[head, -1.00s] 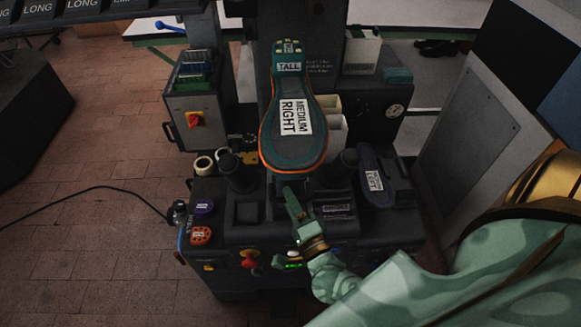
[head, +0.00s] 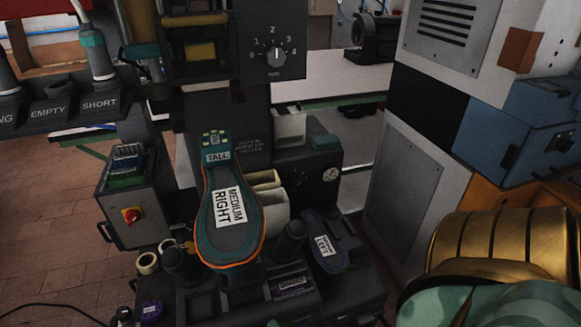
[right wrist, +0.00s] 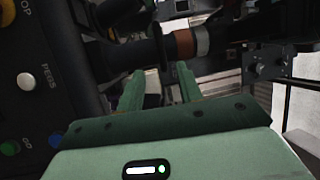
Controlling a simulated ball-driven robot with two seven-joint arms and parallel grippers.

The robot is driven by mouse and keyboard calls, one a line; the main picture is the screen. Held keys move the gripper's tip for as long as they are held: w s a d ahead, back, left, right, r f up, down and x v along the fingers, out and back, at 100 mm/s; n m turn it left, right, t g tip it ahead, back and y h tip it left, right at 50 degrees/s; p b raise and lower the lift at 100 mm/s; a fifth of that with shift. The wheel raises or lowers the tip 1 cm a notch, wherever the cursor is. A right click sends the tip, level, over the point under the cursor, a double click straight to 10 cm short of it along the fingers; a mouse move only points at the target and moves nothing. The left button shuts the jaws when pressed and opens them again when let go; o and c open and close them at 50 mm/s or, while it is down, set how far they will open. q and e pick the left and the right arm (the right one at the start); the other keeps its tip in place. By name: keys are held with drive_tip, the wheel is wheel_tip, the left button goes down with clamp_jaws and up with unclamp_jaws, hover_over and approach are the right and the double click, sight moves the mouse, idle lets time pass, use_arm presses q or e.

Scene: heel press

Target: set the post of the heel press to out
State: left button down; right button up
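The heel press stands in the middle of the head view. Its upright column (head: 232,115) is dark, and a sole labelled MEDIUM RIGHT (head: 230,208) with a TALL piece (head: 216,156) at its far end is in front of it. I cannot make out which part is the post or how it is set. My right gripper (right wrist: 159,72) shows in the right wrist view with two green fingers apart and nothing visibly held. A dark cylinder with a copper band (right wrist: 183,44) lies beyond the fingertips. The right gripper is outside the head view, and my left gripper is in neither view.
A dial (head: 276,54) is on the upper panel. A rack labelled EMPTY and SHORT (head: 60,110) is at left. A box with a red knob (head: 130,214) stands left of the press. A dark MEDIUM LEFT sole (head: 323,243) lies at right. A PEGS panel (right wrist: 40,90) is close in the wrist view.

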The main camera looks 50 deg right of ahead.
drive_tip(key=v, duration=0.4)
drive_tip(key=shift+w+f, duration=0.1)
idle(0.4)
